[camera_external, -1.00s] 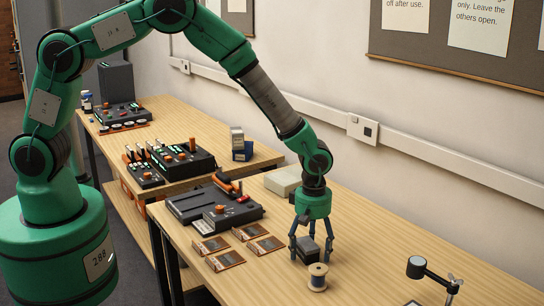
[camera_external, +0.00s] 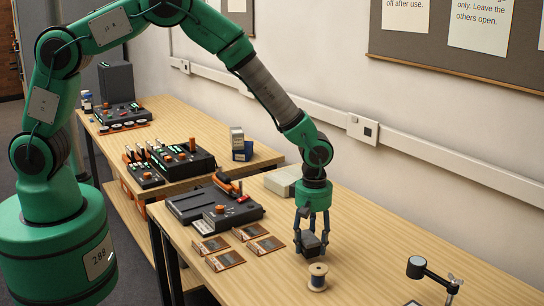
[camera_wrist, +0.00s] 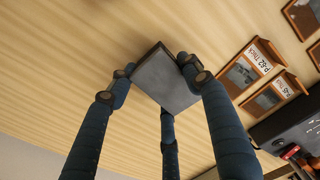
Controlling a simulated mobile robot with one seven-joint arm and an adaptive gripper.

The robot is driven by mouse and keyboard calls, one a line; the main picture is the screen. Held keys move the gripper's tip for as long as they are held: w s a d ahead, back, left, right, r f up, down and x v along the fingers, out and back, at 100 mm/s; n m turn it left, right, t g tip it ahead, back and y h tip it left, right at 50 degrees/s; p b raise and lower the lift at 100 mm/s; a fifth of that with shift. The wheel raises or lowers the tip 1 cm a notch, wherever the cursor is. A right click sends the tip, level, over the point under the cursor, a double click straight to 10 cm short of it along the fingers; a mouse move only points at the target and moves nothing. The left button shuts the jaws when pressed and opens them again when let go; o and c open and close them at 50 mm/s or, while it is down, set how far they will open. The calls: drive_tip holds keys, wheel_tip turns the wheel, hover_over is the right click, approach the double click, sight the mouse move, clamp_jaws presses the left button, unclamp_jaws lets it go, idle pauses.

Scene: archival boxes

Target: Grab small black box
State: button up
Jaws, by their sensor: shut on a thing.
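The small black box (camera_external: 311,243) is between the fingers of my gripper (camera_external: 312,236), over the near table. In the wrist view the box (camera_wrist: 165,82) shows a grey face and sits tilted between the blue fingers of my gripper (camera_wrist: 160,85). Fingertips press on it from both sides, and a third finger is below it in the picture. The gripper is shut on the box. The box looks slightly above the table, but the gap is hard to judge.
A thread spool (camera_external: 318,277) stands close in front of the box. Several framed cards (camera_external: 226,260) lie to the left, by a black device (camera_external: 215,205). A pale box (camera_external: 284,180) is behind the gripper. A small lamp (camera_external: 430,272) stands at right. The table between is clear.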

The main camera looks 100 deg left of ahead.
drive_tip(key=shift+r, duration=0.9)
drive_tip(key=s+d, duration=0.1)
drive_tip(key=s, duration=0.4)
drive_tip(key=s+d+p, duration=0.1)
drive_tip(key=s, duration=0.4)
drive_tip(key=s+d+r, duration=0.1)
drive_tip(key=s+d, duration=0.1)
drive_tip(key=s, duration=0.3)
drive_tip(key=shift+s+d+p, duration=0.1)
drive_tip(key=shift+s+p, duration=0.15)
drive_tip(key=shift+p, duration=0.1)
